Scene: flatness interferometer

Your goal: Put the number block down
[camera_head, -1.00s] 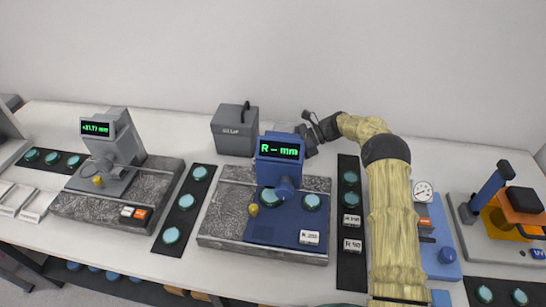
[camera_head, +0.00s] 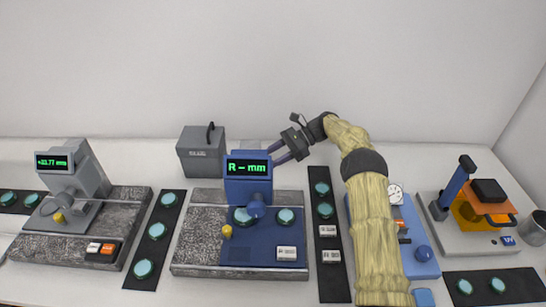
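My gripper (camera_head: 275,154) is at the upper right of the blue gauge head with the green "R – mm" display (camera_head: 248,168). Small white labelled blocks are in view: one on the blue plate (camera_head: 287,254) and two on the dark strip to the right, an upper one (camera_head: 328,231) and a lower one (camera_head: 331,256). Their labels are too small to read surely.
A grey gauge (camera_head: 80,175) with a white and an orange block (camera_head: 108,249) stands left. A grey box with handle (camera_head: 201,155) is behind. Dark strips carry teal discs (camera_head: 157,231). A blue dial stand (camera_head: 420,262) and an orange-and-black device (camera_head: 487,202) stand right.

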